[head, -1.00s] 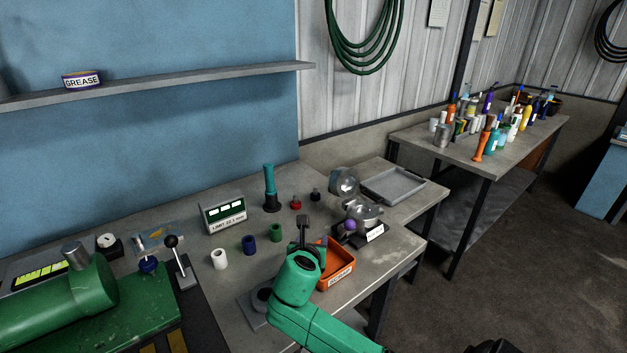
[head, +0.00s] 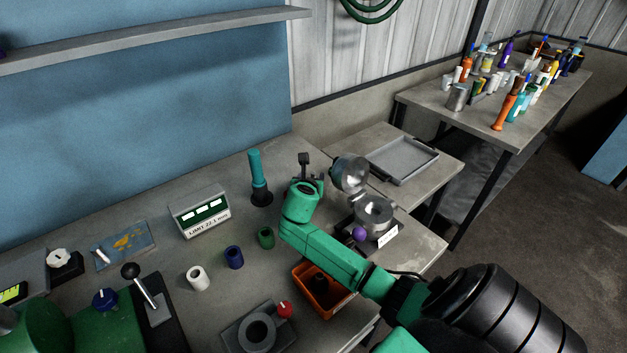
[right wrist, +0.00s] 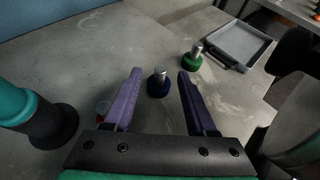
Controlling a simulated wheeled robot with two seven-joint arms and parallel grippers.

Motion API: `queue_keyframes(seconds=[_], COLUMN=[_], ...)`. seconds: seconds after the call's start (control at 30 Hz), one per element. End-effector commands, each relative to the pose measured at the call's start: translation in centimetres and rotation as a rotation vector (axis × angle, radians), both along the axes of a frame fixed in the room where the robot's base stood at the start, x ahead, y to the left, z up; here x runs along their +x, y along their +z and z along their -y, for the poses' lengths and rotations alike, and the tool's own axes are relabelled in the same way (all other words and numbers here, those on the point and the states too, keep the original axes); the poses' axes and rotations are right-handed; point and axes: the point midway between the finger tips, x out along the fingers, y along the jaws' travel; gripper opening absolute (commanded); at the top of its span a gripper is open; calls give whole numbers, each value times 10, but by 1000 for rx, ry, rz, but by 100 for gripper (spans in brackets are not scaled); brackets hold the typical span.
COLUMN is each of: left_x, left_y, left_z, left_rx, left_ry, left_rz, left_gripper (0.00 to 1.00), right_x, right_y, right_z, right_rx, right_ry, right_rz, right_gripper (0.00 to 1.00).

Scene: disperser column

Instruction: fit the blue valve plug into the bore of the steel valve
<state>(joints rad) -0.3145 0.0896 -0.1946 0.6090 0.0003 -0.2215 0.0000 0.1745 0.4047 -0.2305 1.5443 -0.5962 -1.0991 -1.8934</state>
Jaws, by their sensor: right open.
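The blue valve plug (right wrist: 158,86), with a bright metal stem, stands upright on the bench in the right wrist view. My right gripper (right wrist: 159,72) is open, and the plug appears between its two purple fingers with clear space on both sides; I cannot tell the height gap. In the head view my right gripper (head: 305,162) is above the bench behind its green arm, and the plug is hidden there. A grey block with a round bore (head: 258,333), which looks like the steel valve, sits at the front edge. My left gripper is out of view.
A green plug (right wrist: 192,62) stands just beyond the blue one. A tall teal-handled tool (head: 260,180) stands left of the gripper. White, blue and green sleeves, an orange bin (head: 306,288) and a steel hinged device (head: 374,214) are nearby. A grey tray (head: 403,160) lies at right.

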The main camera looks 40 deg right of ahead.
Motion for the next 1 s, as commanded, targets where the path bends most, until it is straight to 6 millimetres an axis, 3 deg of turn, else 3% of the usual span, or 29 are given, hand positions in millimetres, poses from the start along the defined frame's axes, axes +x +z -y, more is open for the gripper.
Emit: queue_keyframes(seconds=[0.2,0.5,0.53,0.67,1.0], left_x=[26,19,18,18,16], left_y=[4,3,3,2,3], left_z=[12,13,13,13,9], left_rx=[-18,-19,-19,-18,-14], left_ry=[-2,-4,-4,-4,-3], left_rz=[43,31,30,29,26], left_gripper=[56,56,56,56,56], right_x=[20,28,28,28,28], right_y=[-22,-28,-28,-27,-26], right_z=[23,31,31,31,31], right_rx=[1,1,1,1,1], right_ry=[-2,1,1,1,0], right_rz=[-1,0,0,0,1], right_gripper=[57,57,53,3,0])
